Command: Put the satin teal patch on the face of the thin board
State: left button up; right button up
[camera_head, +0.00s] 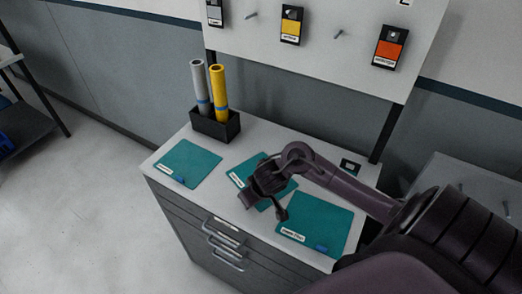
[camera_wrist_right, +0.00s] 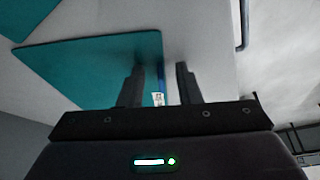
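Three teal patches lie flat on the white-topped cabinet: a left one (camera_head: 188,163), a middle one (camera_head: 245,167) partly hidden by my right arm, and a right one (camera_head: 322,222). Each has a white label, too small to read surely, so I cannot tell which is satin. My right gripper (camera_head: 262,207) is open over the cabinet's front edge, by the middle patch. In the right wrist view, its fingers (camera_wrist_right: 162,82) are spread around the edge of a teal patch (camera_wrist_right: 100,65), near a small white label; contact cannot be told. I cannot make out a thin board. My left gripper is out of view.
A black holder (camera_head: 215,126) with a grey roll and a yellow roll stands at the cabinet's back left. Drawer handles (camera_head: 224,245) stick out in front. A pegboard (camera_head: 340,40) with swatch cards rises behind. Another grey surface (camera_head: 470,190) is at right.

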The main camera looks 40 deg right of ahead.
grip_shut()
